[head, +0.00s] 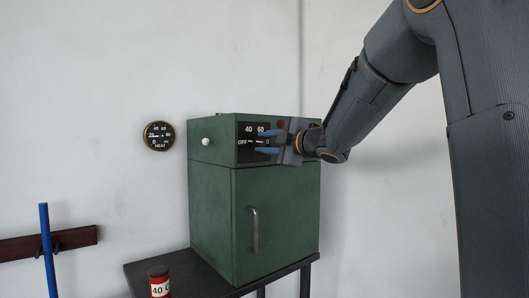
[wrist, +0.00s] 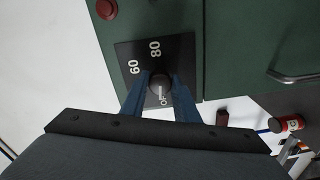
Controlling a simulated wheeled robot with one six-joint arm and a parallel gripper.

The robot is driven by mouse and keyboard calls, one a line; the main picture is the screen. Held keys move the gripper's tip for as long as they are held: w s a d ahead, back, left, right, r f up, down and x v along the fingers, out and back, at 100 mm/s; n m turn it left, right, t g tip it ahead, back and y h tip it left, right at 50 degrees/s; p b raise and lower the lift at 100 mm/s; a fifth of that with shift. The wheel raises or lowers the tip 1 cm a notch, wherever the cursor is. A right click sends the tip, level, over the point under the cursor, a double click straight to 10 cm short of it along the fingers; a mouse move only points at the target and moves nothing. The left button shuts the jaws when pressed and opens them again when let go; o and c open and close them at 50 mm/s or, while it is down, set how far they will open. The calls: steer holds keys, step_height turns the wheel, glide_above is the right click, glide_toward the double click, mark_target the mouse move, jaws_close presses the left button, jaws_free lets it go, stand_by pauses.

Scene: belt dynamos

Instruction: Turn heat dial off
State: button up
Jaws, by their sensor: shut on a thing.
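The green oven (head: 270,205) stands on a dark table, with a black dial plate (head: 247,132) on its upper front. The fingers hide part of the plate, and I cannot tell which mark the pointer meets.
A round HEAT gauge (head: 159,136) hangs on the wall. A red button (wrist: 106,8) is beside the plate. The oven door has a metal handle (head: 253,230). A blue pole (head: 47,250) is at left.

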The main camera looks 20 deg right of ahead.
steer(key=shift+n+b, duration=0.5)
steer(key=shift+n, duration=0.1)
steer(key=o, duration=1.1)
steer(key=shift+c, duration=0.2)
steer(key=b+v, duration=0.1)
steer(key=v, duration=0.6)
steer(key=shift+s+b, duration=0.35)
steer(key=shift+s, duration=0.05)
steer(key=shift+d, duration=0.1)
